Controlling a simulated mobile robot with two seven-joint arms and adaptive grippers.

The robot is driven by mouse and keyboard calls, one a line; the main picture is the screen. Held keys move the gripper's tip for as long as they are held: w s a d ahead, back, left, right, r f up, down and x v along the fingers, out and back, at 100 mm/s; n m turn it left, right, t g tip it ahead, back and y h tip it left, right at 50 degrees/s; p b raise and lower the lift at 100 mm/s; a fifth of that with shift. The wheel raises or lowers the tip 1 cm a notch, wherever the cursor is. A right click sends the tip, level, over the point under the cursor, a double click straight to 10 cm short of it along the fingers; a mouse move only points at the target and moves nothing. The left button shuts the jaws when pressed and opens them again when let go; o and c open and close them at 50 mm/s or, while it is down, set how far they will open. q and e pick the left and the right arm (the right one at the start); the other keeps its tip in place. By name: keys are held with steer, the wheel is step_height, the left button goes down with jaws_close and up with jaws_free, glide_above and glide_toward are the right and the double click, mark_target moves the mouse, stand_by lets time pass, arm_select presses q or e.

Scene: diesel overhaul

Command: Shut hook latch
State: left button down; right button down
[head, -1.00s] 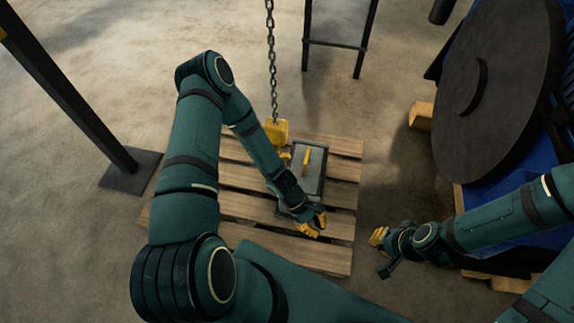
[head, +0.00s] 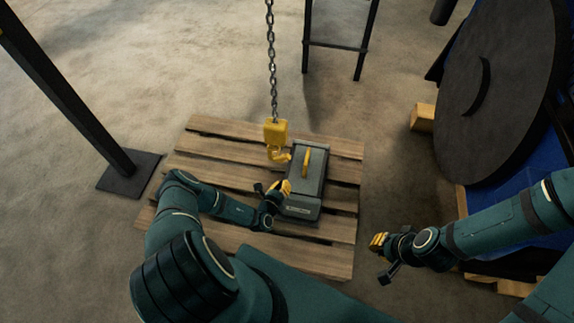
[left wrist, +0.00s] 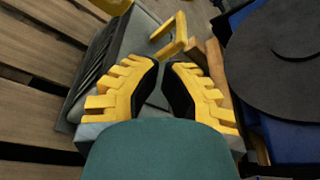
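The yellow crane hook (head: 278,154) hangs below its yellow block (head: 276,132) on a chain, just left of the grey box's far end. Its latch is too small to make out. The grey box (head: 306,180) has a yellow handle (head: 306,161) on its lid; the handle also shows in the left wrist view (left wrist: 172,34). My left gripper (head: 285,188) is at the box's left side, nearer me than the hook. In the left wrist view its fingertips (left wrist: 161,64) stand a narrow gap apart with nothing between them. My right gripper (head: 379,243) is right of the pallet, away from the hook.
The box stands on a wooden pallet (head: 215,168). A dark post (head: 75,95) with a foot plate stands at left, and a black-legged stand (head: 335,44) is behind. A blue engine with a large dark disc (head: 490,90) fills the right.

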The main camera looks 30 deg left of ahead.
arm_select(q)
steer(key=shift+w, duration=0.1)
steer(key=b+x, duration=0.4)
steer(key=x, duration=0.5)
steer(key=shift+w+d+f, duration=0.15)
steer(key=shift+w+f, duration=0.05)
steer(key=shift+w, duration=0.2)
steer(key=r, duration=0.1)
steer(key=a+r, duration=0.1)
steer(key=a+r+p, duration=0.1)
steer(key=shift+s+a+r, duration=0.15)
steer(key=shift+s+r, duration=0.1)
